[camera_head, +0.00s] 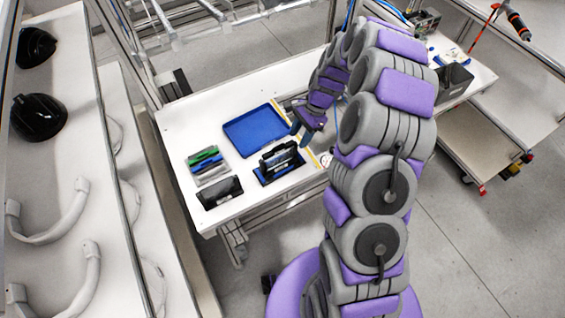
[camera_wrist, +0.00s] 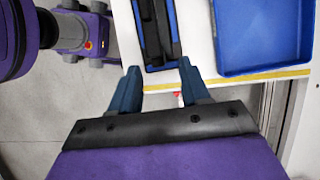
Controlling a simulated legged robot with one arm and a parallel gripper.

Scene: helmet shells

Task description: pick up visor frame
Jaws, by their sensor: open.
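A black frame-like piece, which I take for the visor frame (camera_head: 279,156), sits in a blue holder (camera_head: 264,180) near the table's front edge. The wrist view shows the black piece (camera_wrist: 158,28) at the top, partly cut off, in its blue-edged holder. My gripper (camera_head: 301,130) is above the table, just behind and right of the piece in the head view. In the wrist view my gripper (camera_wrist: 158,72) has its two blue fingers spread apart with nothing between them. The fingertips appear close to the holder's end; the height gap is hard to judge.
An empty blue tray (camera_head: 254,130) lies beside the holder. A block of green, blue and grey pieces (camera_head: 207,165) and a dark box (camera_head: 220,192) are on the left of the white table (camera_head: 182,122). Black helmet shells (camera_head: 38,117) and white curved parts (camera_head: 55,215) are on the left rack.

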